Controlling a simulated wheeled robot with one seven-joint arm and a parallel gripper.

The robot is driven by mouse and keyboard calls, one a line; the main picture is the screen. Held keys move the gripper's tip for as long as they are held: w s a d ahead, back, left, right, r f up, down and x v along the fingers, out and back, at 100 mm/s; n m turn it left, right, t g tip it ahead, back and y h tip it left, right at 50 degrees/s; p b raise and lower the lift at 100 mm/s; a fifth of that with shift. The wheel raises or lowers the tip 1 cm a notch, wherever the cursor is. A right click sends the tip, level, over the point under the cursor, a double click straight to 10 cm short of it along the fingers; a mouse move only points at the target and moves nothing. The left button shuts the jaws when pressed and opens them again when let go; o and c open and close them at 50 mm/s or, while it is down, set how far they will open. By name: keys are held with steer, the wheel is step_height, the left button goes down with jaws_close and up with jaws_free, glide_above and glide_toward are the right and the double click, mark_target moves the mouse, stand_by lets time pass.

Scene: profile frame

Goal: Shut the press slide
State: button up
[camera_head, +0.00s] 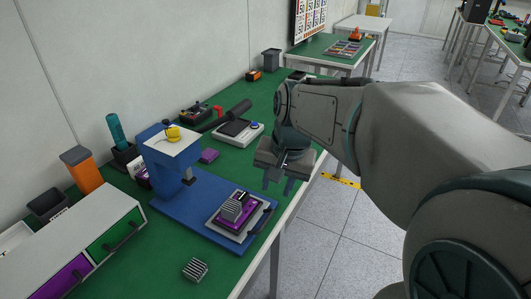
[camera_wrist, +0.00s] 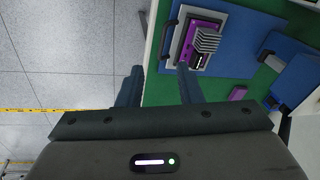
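The blue press (camera_head: 160,155) stands on the green bench with a white top and a yellow knob. Its slide (camera_head: 214,226) is a grey plate out in front of the press head, on the blue base. It carries a purple fixture (camera_head: 228,218) with a finned grey heat sink. A dark handle (camera_head: 262,220) is on the slide's outer edge, toward the bench edge. In the wrist view the slide (camera_wrist: 181,62) and handle (camera_wrist: 167,40) lie beyond the fingertips. My gripper (camera_head: 278,184) hangs above the bench edge, fingers apart and empty; the gap also shows in the wrist view (camera_wrist: 160,78).
A drawer unit (camera_head: 85,240) stands at the near left. A loose heat sink (camera_head: 195,269) lies in front of the base. A purple block (camera_head: 208,155) and a white device (camera_head: 238,133) are behind the press. Open floor lies right of the bench.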

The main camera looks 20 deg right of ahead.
steer(key=s+r+n+p, duration=0.1)
steer(key=p, duration=0.1)
steer(key=s+a+r+n+p, duration=0.1)
steer(key=s+r+p, duration=0.1)
steer(key=p, duration=0.1)
steer(key=shift+f, duration=0.1)
stand_by(0.4)
